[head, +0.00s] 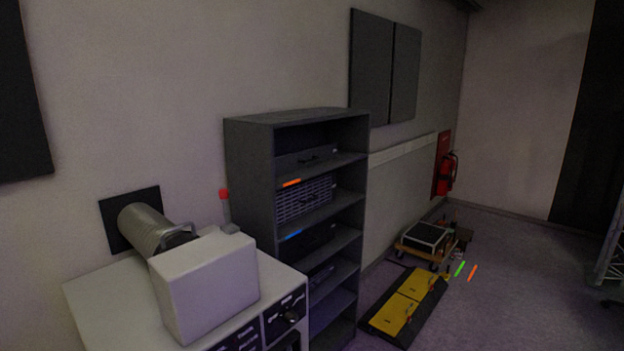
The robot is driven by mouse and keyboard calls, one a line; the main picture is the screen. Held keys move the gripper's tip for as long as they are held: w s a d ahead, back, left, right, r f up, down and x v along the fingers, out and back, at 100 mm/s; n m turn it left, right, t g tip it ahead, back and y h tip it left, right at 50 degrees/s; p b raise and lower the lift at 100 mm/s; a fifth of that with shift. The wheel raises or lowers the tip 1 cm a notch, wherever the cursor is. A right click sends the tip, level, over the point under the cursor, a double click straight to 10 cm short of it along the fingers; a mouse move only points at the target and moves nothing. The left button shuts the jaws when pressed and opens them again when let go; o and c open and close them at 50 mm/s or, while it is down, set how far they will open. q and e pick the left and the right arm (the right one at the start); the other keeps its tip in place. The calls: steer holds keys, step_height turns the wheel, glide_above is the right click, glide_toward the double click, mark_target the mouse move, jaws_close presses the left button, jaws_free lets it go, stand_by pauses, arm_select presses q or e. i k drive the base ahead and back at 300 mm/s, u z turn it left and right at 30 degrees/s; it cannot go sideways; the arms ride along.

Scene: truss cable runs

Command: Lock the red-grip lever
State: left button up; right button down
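The red-grip lever (224,194) stands nearly upright behind the pale box, between it and the dark shelf rack. Its red grip is at the top of a thin grey stem, which runs down to a small grey base (231,228). The lower part of its mount is hidden by the pale box and I cannot tell whether it has a catch. Neither of my grippers shows in the head view.
A pale box (205,285) with a ribbed duct (145,228) behind it sits on a white cabinet (95,300). The dark shelf rack (250,165) stands to the right. A yellow cable ramp (393,317) and a wheeled dolly (412,248) are on the floor; the right floor is mostly clear.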

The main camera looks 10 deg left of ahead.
mark_target(224, 193)
steer(key=z, duration=0.45)
steer(key=i, duration=4.1)
steer(key=u, duration=5.2)
steer(key=i, duration=0.55)
